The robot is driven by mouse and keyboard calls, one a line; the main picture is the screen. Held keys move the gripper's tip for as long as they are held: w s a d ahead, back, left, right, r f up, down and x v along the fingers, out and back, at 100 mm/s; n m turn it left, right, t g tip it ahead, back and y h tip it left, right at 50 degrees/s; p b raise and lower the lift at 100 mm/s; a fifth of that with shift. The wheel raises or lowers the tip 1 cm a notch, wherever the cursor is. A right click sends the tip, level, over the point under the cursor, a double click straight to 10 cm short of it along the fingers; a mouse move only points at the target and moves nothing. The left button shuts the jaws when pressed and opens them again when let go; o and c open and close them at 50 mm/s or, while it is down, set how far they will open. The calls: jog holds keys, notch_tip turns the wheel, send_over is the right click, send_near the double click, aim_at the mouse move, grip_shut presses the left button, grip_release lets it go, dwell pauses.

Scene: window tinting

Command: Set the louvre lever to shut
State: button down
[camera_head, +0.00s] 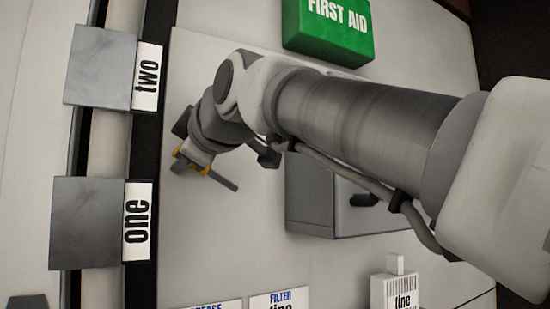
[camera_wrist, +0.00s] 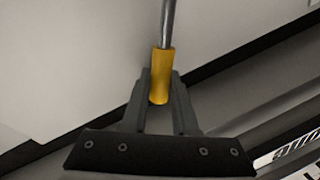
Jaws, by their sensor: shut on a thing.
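The louvre lever shows in the wrist view as a yellow grip (camera_wrist: 160,78) on a grey metal rod (camera_wrist: 167,22). My gripper (camera_wrist: 160,92) is shut on the yellow grip, with one finger on each side. The rod runs from the grip out of the top of the wrist view. In the head view my gripper (camera_head: 192,162) is at the pale panel, with bits of yellow showing at its fingers. A grey bar (camera_head: 223,180) sticks out from there to the lower right. The lever's pivot and any shut marking cannot be made out.
A green first aid box (camera_head: 328,28) is above my arm. A grey box (camera_head: 310,205) with a dark handle lies partly behind it. Metal plates labelled two (camera_head: 98,68) and one (camera_head: 86,222) are at left. Cards (camera_head: 279,302) and a small white box (camera_head: 394,290) are below.

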jog(key=shift+f, duration=0.15)
jog(key=c, duration=0.7)
grip_release()
jog(key=b+v, duration=0.2)
jog(key=v, duration=1.5)
jog(key=shift+s+d, duration=0.15)
